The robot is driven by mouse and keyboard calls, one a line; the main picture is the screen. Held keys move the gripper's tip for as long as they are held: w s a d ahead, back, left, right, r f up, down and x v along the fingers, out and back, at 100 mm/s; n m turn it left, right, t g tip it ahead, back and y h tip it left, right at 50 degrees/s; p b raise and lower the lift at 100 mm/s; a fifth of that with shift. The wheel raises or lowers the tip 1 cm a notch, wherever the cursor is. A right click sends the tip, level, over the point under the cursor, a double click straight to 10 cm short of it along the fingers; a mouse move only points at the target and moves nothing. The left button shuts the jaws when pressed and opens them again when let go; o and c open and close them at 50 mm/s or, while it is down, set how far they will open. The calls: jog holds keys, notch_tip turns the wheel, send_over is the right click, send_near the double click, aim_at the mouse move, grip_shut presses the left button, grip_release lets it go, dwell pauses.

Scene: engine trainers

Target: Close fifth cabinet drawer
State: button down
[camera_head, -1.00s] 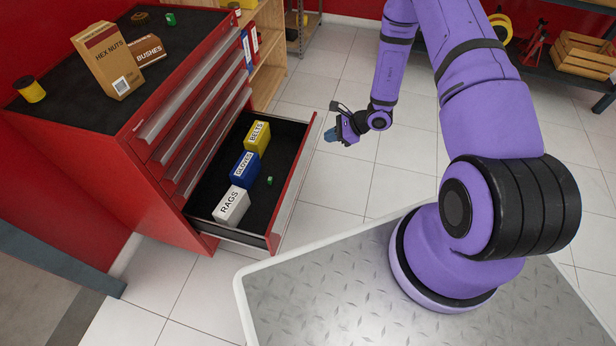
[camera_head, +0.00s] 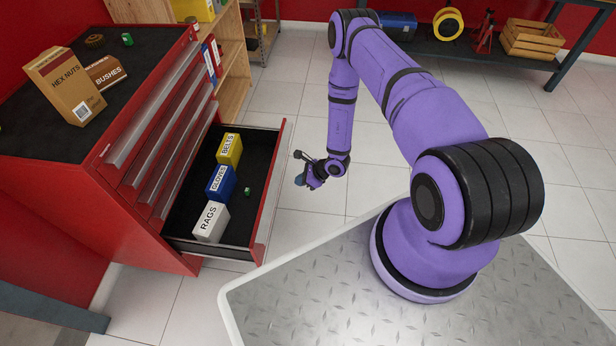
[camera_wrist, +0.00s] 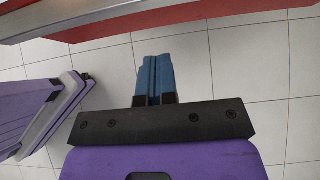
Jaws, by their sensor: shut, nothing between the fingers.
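The red cabinet (camera_head: 150,225) stands at the left in the head view. Its low drawer (camera_head: 262,215) is pulled far out, with the drawers above it shut. Inside the open drawer are a white RAGS box (camera_head: 211,223), a blue GLOVES box (camera_head: 220,183), a yellow BELTS box (camera_head: 230,150) and a small green item (camera_head: 247,191). My gripper (camera_head: 299,180) is in the air just right of the drawer front, apart from it. In the wrist view my gripper's blue fingers (camera_wrist: 155,78) are together and empty. The drawer front's edge (camera_wrist: 150,20) crosses the top of that view.
On the cabinet top are a HEX NUTS box (camera_head: 66,88), a BUSHES box (camera_head: 105,72) and small items. A wooden shelf (camera_head: 232,60) stands behind the cabinet. A dark bench (camera_head: 480,52) with a wooden crate (camera_head: 533,38) is at the back right.

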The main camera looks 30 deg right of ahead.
jog(key=w+a+f, duration=0.2)
jog(key=w+a, duration=0.1)
jog(key=a, duration=0.2)
jog(key=shift+w, duration=0.3)
